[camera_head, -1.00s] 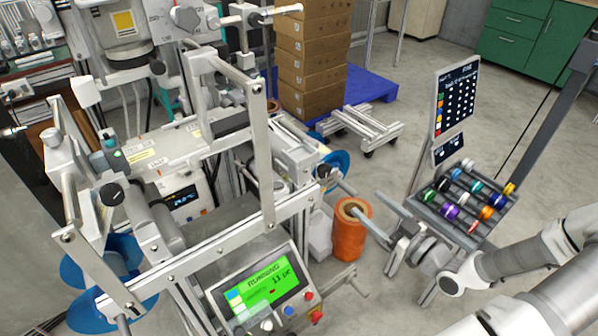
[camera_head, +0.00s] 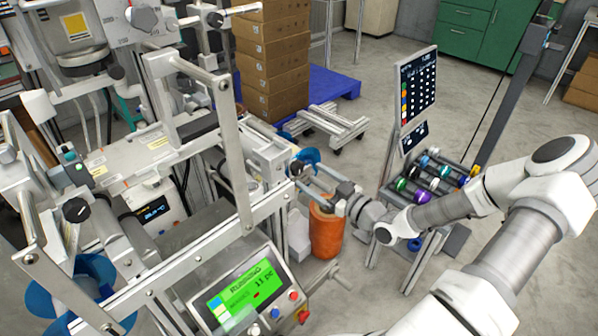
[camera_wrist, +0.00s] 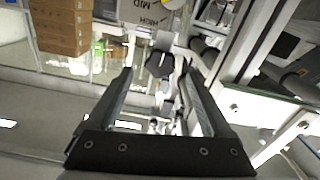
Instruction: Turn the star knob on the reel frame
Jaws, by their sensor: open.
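A small dark star knob (camera_head: 296,168) sits on the right side of the metal reel frame (camera_head: 232,150). My gripper (camera_head: 309,181) is open, with its fingers pointing left towards this knob and close to it. In the wrist view, the dark knob (camera_wrist: 159,65) shows between and just beyond the two open fingertips (camera_wrist: 155,78). I see no clear contact, and the exact gap cannot be told. The far side of the knob is hidden.
An orange reel (camera_head: 326,232) stands below my gripper. A control panel (camera_head: 243,295) with a green screen is at the front. A rack of coloured spools (camera_head: 425,178) and an upright board (camera_head: 416,90) stand to the right. Stacked boxes (camera_head: 272,60) are behind.

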